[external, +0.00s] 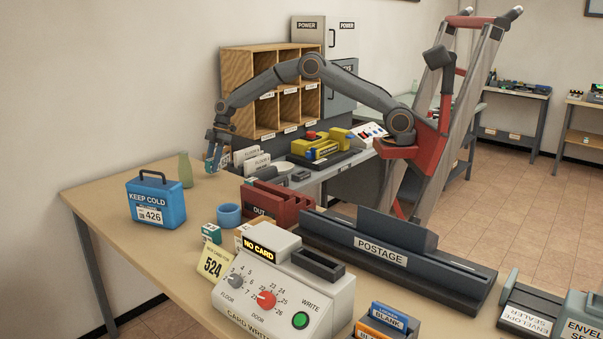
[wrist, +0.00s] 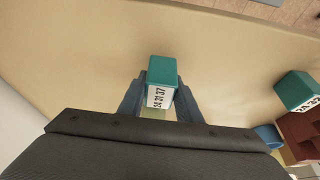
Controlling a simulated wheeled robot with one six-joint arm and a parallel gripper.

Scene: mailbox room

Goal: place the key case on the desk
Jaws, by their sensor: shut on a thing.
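A small teal case (wrist: 162,70) with a white numbered label, which looks like the key case, is between the two blue-grey fingers of my gripper (wrist: 160,97) in the wrist view. The fingers are shut on its sides. In the external view my gripper (external: 213,163) points down over the far end of the tan desk (external: 110,190), and the case is hard to make out there. The case appears above the desk top; the height of the gap is unclear. A second similar teal case (external: 211,233) stands on the desk and also shows in the wrist view (wrist: 298,92).
A green bottle (external: 185,170) and a blue lunch box (external: 156,203) stand near my gripper. A blue cup (external: 229,215), a red OUT tray (external: 272,204) and the card writer (external: 285,292) are nearer the camera. Bare desk lies around the lunch box.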

